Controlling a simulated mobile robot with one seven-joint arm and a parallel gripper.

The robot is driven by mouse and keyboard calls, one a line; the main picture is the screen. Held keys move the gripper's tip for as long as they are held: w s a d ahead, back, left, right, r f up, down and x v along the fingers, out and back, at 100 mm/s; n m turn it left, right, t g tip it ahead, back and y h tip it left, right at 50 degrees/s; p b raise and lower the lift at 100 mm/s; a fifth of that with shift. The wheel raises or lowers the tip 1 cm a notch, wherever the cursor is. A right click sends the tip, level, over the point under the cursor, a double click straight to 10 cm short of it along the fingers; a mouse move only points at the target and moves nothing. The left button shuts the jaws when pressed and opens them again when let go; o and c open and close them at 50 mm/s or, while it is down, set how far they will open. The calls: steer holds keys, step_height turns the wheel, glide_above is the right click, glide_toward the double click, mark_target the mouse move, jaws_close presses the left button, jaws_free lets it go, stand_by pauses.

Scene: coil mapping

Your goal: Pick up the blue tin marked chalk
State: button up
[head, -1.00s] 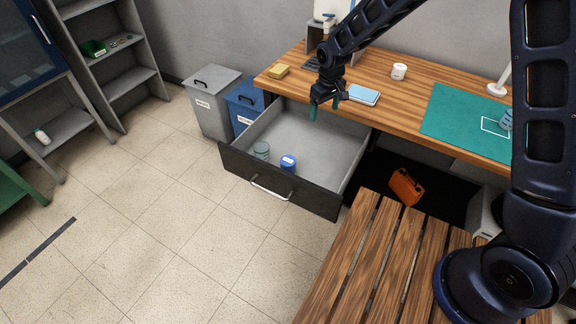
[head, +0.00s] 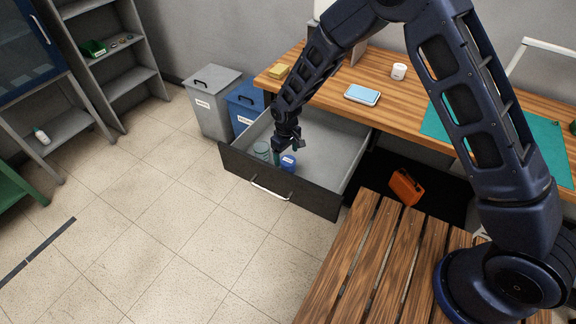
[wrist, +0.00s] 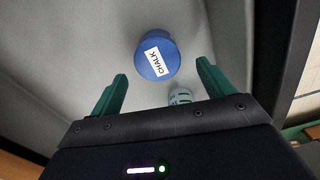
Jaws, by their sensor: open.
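The blue tin marked chalk (wrist: 153,62) lies in the open drawer (head: 318,150), with its white label facing my wrist camera. In the head view the tin (head: 288,162) is near the drawer's front panel, partly hidden by my gripper (head: 282,155). In the wrist view my gripper (wrist: 160,88) is open, with its green fingers apart. The tin shows ahead of and between the fingertips, with nothing held. I cannot tell the exact height left between fingers and tin.
The drawer's dark front panel (head: 320,200) is close by. The desk (head: 420,90) overhangs behind. The drawer's right part is empty.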

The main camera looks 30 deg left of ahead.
mark_target(288, 160)
steer(key=shift+d+f, duration=0.2)
steer(key=shift+f, duration=1.3)
steer(key=shift+d+f, duration=0.2)
steer(key=shift+f, duration=1.25)
steer(key=shift+c, duration=0.2)
steer(key=c, duration=1.1)
